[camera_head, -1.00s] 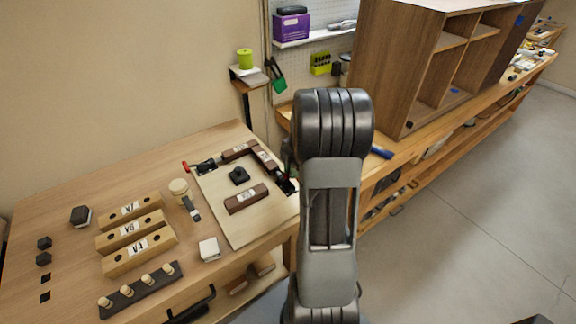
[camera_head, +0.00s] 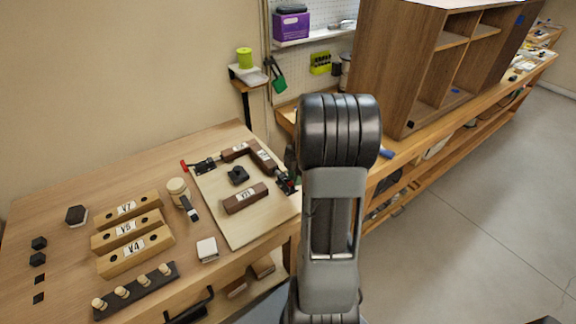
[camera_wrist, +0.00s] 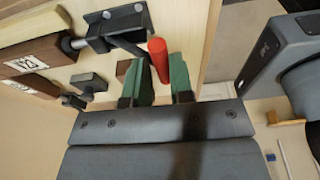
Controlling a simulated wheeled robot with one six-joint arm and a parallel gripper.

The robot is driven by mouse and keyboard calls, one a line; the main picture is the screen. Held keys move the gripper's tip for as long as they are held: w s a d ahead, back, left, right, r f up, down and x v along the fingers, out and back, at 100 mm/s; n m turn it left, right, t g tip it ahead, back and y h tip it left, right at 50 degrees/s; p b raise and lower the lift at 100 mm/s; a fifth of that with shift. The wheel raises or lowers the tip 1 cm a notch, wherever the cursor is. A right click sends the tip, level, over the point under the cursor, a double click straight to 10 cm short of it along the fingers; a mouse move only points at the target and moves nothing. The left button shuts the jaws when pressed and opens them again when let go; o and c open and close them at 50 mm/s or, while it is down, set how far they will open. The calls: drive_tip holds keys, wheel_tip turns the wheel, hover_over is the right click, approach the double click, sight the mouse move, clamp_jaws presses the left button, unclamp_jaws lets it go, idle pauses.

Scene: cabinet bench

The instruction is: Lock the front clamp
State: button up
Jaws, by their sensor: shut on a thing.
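The front clamp (camera_head: 286,183) is a dark toggle clamp at the right edge of the pale board (camera_head: 225,218), beside my arm. In the wrist view its dark metal body (camera_wrist: 118,24) is at the top, with a spindle pointing left toward a brown labelled block (camera_wrist: 35,58). Its red handle (camera_wrist: 159,58) lies between the green fingers of my gripper (camera_wrist: 163,80), which is shut on it. In the head view my gripper is mostly hidden behind my arm. A second clamp (camera_head: 205,164) with a red handle sits at the board's far left corner.
Brown blocks frame the board's far corner; a loose brown block (camera_head: 246,198) and a black knob (camera_head: 238,175) lie on it. A wooden cabinet (camera_head: 400,60) stands at the right.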

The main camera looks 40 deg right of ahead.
drive_tip(key=shift+f, duration=0.2)
drive_tip(key=shift+s+f+b, duration=0.5)
drive_tip(key=shift+f+b, duration=0.05)
drive_tip(key=shift+b, duration=0.15)
drive_tip(key=shift+f, duration=0.1)
drive_tip(key=shift+s+f+b, duration=0.1)
drive_tip(key=shift+f+b, duration=0.1)
drive_tip(key=shift+b, duration=0.1)
drive_tip(key=o, duration=0.6)
drive_tip(key=shift+r, duration=0.1)
drive_tip(key=shift+r, duration=0.1)
wheel_tip(320, 180, up, 7)
drive_tip(key=p, duration=0.4)
drive_tip(key=shift+p, duration=0.4)
